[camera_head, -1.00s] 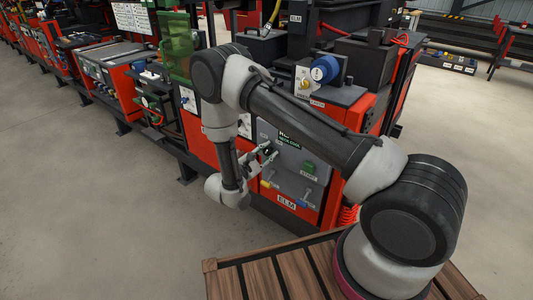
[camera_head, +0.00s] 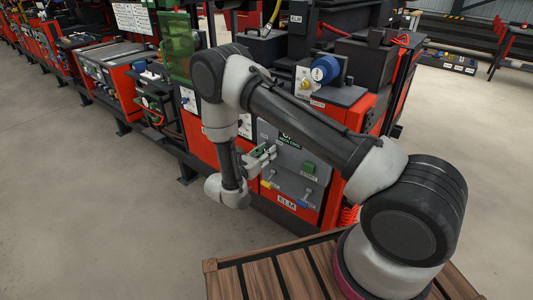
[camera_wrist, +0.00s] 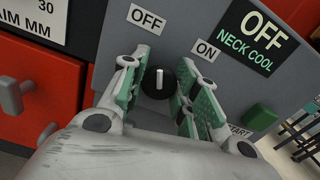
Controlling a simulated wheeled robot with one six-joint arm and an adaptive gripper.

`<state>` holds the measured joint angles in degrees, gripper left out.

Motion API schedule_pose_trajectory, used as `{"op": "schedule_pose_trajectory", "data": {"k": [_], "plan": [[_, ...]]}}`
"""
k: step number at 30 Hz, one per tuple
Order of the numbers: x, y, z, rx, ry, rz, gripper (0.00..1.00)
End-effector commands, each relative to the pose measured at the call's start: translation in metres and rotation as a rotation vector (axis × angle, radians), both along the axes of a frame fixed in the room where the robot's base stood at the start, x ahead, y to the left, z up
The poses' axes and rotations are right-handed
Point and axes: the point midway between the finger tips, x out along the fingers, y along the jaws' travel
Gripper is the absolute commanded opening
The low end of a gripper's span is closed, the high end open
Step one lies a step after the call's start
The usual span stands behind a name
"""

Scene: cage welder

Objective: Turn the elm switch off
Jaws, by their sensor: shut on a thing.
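The elm switch is a black round knob (camera_wrist: 156,84) with a white pointer line, on the grey panel (camera_head: 313,165) above the ELM label (camera_head: 286,202). In the wrist view the pointer stands near vertical, toward the OFF label (camera_wrist: 145,18) rather than the ON label (camera_wrist: 206,50). The display (camera_wrist: 257,38) reads OFF, NECK COOL. My gripper (camera_wrist: 158,88) has its green-padded fingers on either side of the knob and is shut on it. In the head view, my gripper (camera_head: 264,156) reaches the panel and hides the knob.
A green START button (camera_wrist: 259,117) sits right of the switch; it also shows in the head view (camera_head: 309,167). Yellow (camera_head: 268,184) and blue (camera_head: 303,204) handles are lower on the panel. A red cabinet with a grey handle (camera_wrist: 12,95) is at left. Floor at left is open.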

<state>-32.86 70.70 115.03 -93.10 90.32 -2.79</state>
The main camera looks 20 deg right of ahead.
Motion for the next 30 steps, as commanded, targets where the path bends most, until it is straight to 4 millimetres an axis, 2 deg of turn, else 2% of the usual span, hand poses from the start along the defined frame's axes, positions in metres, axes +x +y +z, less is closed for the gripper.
{"op": "schedule_pose_trajectory", "data": {"k": [10,24,25,28,30], "plan": [[0.0,0.0005,-0.0007,-0.067,0.095,0.001,0.06],[0.0,0.0007,-0.0006,-0.075,0.106,0.001,0.06],[0.0,0.0007,-0.0006,-0.075,0.106,0.001,0.32],[0.0001,0.0006,-0.0005,-0.076,0.105,0.001,0.5],[0.0,0.0005,-0.0005,-0.076,0.104,0.001,0.53]]}}
